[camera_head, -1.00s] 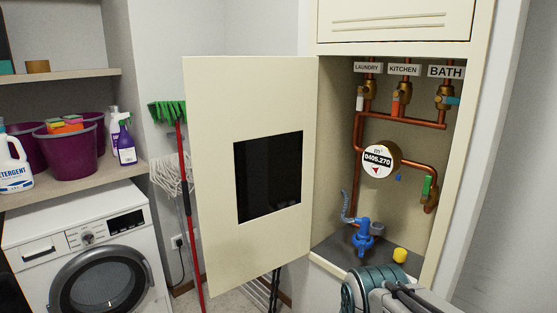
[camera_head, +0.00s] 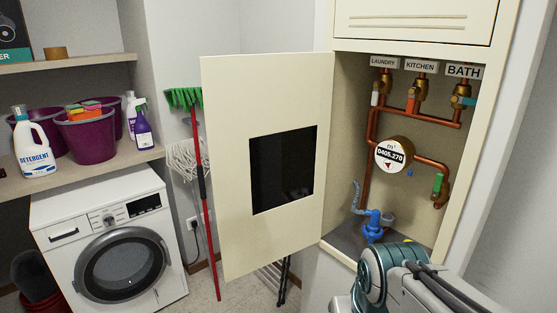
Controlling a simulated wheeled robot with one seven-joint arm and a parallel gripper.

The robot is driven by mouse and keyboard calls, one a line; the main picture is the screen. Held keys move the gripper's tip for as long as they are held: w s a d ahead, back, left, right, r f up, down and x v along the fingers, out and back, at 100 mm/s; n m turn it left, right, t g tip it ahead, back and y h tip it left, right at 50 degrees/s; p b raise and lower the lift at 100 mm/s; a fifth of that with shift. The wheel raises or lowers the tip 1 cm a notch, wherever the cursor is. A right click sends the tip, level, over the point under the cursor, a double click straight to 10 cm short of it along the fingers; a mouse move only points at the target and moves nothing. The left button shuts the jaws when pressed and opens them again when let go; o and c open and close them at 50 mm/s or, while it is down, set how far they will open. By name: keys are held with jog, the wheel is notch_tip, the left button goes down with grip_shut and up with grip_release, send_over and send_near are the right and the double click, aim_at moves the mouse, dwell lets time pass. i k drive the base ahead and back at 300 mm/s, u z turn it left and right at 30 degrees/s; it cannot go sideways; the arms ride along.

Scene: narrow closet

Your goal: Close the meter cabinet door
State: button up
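The meter cabinet door (camera_head: 228,200) is a cream panel with a dark window (camera_head: 283,170). It stands wide open, swung out to the left from its hinge side. The open meter cabinet (camera_head: 350,150) shows copper pipes, a round white meter (camera_head: 392,155), several valves and a blue fitting (camera_head: 372,228) low inside. A teal and grey part of my arm is at the bottom right, in front of the cabinet's lower edge, hiding part of its floor. My gripper's fingers do not show, and no contact with the door is visible.
A closed upper panel (camera_head: 412,20) is above the opening. A red-handled broom (camera_head: 207,210) and a mop (camera_head: 187,160) stand behind the door's left edge. A washing machine (camera_head: 60,215) and a shelf (camera_head: 90,172) with buckets and bottles are at left. Bare floor shows between.

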aim_at(267, 117)
jog(key=u, duration=1.7)
jog(key=i, duration=2.6)
jog(key=z, duration=3.95)
